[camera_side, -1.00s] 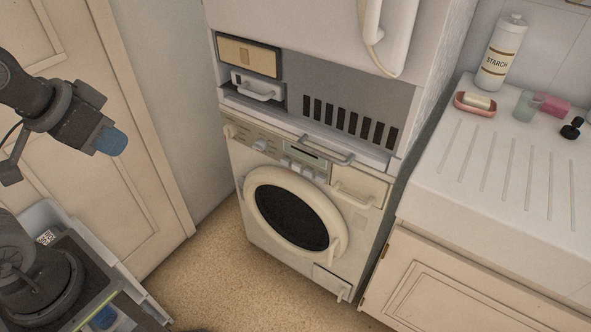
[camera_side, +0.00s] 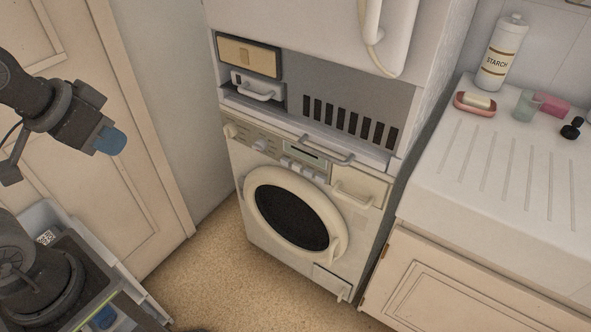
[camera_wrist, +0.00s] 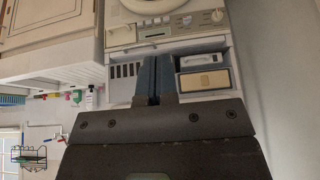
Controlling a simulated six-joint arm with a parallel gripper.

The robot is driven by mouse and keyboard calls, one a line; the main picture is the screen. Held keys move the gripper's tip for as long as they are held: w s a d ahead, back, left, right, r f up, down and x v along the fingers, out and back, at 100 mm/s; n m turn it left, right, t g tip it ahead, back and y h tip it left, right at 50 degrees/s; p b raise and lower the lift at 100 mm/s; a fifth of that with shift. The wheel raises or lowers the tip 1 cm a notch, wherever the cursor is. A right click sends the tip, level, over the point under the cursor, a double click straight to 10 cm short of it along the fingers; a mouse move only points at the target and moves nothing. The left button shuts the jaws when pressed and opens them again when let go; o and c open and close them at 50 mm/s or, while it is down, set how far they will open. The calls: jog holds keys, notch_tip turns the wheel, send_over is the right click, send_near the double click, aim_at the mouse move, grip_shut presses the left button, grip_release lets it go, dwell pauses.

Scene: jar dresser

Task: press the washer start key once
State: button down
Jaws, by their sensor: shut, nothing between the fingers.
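The cream washer (camera_side: 265,245) stands in the middle of the side view, its round dark door closed. Its control strip above the door has a knob (camera_side: 260,145), a small display (camera_side: 305,150) and a row of pale keys (camera_side: 298,167). Which key is the start key I cannot tell. The washer front (camera_wrist: 155,28) also shows upside down at the top of the wrist view. My gripper (camera_side: 112,142), with blue fingers, is in the air at the left, well apart from the washer. In the wrist view the fingers (camera_wrist: 155,82) are shut together and empty.
A bar handle (camera_side: 327,150) crosses just above the control strip. A shelf recess above holds a tan-fronted box (camera_side: 248,57) and a handled drawer (camera_side: 257,86). A white counter (camera_side: 480,215) with a starch bottle (camera_side: 501,52) is at the right. Floor before the washer is clear.

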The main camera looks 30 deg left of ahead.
aim_at(297, 168)
jog(key=w+d+f+m+t, duration=0.1)
jog(key=w+f, duration=0.3)
jog(key=w, duration=0.3)
jog(key=w+f+m, duration=0.2)
jog(key=w+f, duration=0.2)
jog(key=w, duration=0.4)
jog(key=w+d+f+m+t, duration=0.1)
jog(key=w+f, duration=0.3)
jog(key=w, duration=0.3)
jog(key=w+d+f+m, duration=0.1)
jog(key=w+f+m, duration=0.1)
jog(key=f, duration=1.1)
jog(key=w+d+f+m+t+h, duration=0.1)
jog(key=w+f, duration=0.3)
jog(key=f, duration=0.9)
jog(key=shift+w+m, duration=0.2)
jog(key=shift+m, duration=0.6)
jog(key=shift+w+d, duration=0.1)
jog(key=shift+w, duration=4.3)
jog(key=shift+w, duration=0.15)
